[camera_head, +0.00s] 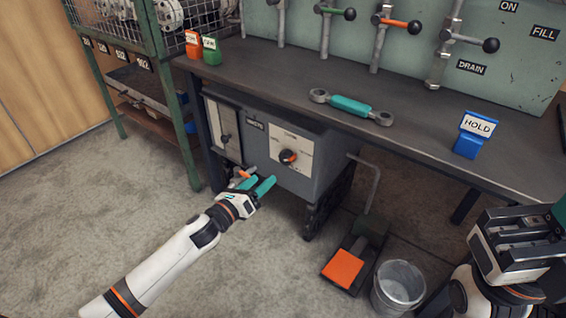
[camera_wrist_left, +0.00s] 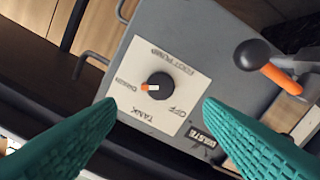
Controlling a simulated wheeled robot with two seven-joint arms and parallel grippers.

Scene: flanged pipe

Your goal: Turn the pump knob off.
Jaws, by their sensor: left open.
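The pump knob (camera_head: 288,156) is a round dark knob on a white label plate on the front of a grey box under the bench. In the left wrist view the knob (camera_wrist_left: 162,87) shows an orange mark on its left side, toward a label that seems to read "DRAIN". My left gripper (camera_head: 262,184) is open and empty, below and left of the knob in the head view. Its teal fingers (camera_wrist_left: 163,108) are apart, either side of the plate's lower part. My right gripper (camera_head: 515,245) is at the right edge, its jaw gap unclear.
An orange lever with a black ball (camera_wrist_left: 252,55) sticks out near the plate. A foot pedal (camera_head: 343,268) and a metal bucket (camera_head: 398,285) stand on the floor at right. A wrench (camera_head: 350,106) and a blue HOLD sign (camera_head: 470,138) are on the bench.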

